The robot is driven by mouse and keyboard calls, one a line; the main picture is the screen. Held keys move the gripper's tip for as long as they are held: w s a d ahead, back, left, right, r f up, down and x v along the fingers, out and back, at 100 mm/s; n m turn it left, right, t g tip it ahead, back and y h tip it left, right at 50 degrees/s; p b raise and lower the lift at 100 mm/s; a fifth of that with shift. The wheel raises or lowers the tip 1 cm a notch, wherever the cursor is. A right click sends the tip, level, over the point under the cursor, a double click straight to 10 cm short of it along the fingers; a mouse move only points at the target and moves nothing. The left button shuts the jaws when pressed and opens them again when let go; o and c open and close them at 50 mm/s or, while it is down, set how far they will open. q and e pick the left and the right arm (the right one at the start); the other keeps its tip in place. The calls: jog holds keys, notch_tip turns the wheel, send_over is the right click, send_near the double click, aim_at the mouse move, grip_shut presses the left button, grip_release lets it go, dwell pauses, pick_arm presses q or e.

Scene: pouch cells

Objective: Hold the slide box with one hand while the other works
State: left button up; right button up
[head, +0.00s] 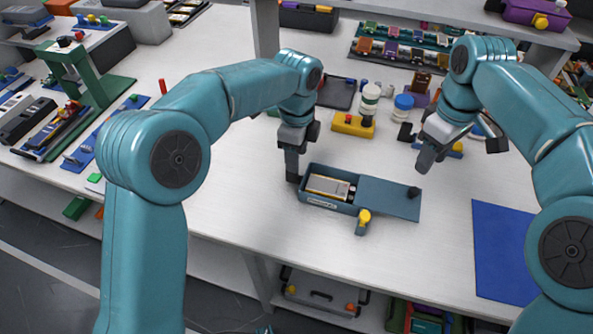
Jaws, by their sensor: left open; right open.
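The blue slide box (314,201) sits on the white table with its blue lid (385,199) slid out to the right, so the box is partly open. A silver and dark cell (329,187) lies inside the open part. A dark knob (413,191) stands on the lid's right end. A yellow-knobbed part (364,216) is at the box's front side. My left gripper (295,173) points down at the box's left end, open; I cannot tell whether it touches the box. My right gripper (458,155) is open and empty, above and behind the lid's right end.
A blue mat (503,252) lies at the right. Behind the box are a yellow block (353,126), a white jar (370,98) and a blue-capped jar (402,107). Racks of small parts stand farther back. The table in front of the box is clear to its edge.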

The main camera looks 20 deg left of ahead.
aim_at(297, 176)
pick_arm(q)
notch_tip(297, 176, down, 8)
jog(key=shift+f, duration=0.1)
grip_shut()
dwell(0.5)
